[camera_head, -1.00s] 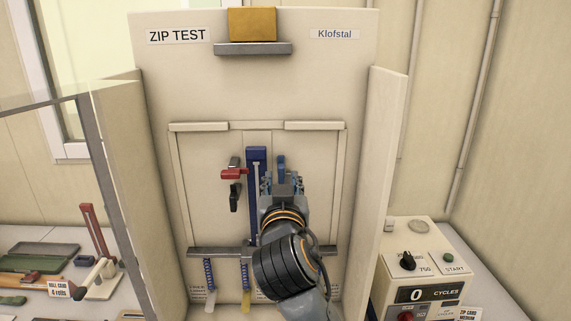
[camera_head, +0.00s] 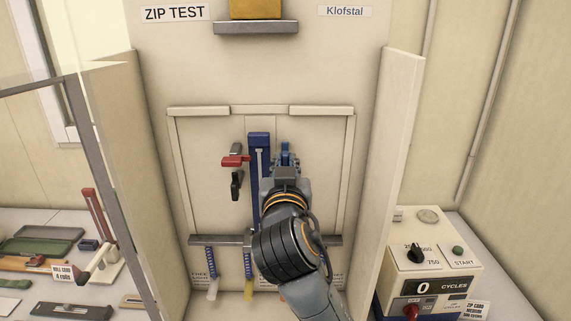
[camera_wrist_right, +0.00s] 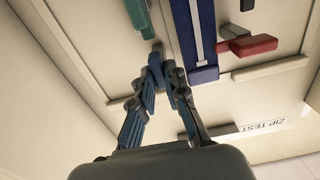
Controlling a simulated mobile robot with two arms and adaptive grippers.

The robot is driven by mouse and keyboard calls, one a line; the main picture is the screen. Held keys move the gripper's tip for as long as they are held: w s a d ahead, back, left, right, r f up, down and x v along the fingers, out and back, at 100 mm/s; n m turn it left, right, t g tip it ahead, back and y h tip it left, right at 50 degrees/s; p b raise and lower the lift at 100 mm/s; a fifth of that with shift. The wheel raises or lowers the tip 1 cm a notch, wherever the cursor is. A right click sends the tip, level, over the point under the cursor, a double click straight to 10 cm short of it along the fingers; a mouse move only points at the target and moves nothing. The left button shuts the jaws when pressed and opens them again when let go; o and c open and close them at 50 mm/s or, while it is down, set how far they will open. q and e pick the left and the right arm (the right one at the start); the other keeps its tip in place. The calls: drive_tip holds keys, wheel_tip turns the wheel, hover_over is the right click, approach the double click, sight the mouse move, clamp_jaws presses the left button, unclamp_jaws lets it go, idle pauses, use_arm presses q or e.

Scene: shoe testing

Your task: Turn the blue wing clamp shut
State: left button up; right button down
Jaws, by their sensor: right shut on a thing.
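The blue wing clamp (camera_head: 285,149) is on the white test panel, just right of the dark blue vertical rail (camera_head: 256,180). Only a small blue part shows above my right gripper (camera_head: 285,162); the rest is hidden by the fingers. My right gripper reaches up from below and is shut on the clamp. In the right wrist view its fingertips (camera_wrist_right: 160,65) close in front of the panel, and the clamp's outline is hard to separate from the blue finger parts. How far the clamp is turned cannot be told. My left gripper is not in view.
A teal piece (camera_wrist_right: 138,16) is close to my fingers in the right wrist view. White side walls flank the panel. A control box (camera_head: 432,265) stands at right, and tools lie on the left bench.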

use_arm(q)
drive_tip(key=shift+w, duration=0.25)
use_arm(e)
drive_tip(key=shift+n, duration=0.8)
drive_tip(key=n, duration=0.7)
drive_tip(key=shift+a, duration=0.1)
drive_tip(key=n, duration=0.4)
drive_tip(key=shift+f+n, duration=0.1)
drive_tip(key=shift+n, duration=2.5)
drive_tip(key=c, duration=1.5)
unclamp_jaws()
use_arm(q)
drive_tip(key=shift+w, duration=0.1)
use_arm(e)
drive_tip(key=shift+o, duration=0.7)
drive_tip(key=shift+w+f, duration=0.15)
drive_tip(key=shift+w, duration=0.1)
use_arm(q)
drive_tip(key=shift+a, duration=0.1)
use_arm(e)
drive_tip(key=shift+s, duration=0.1)
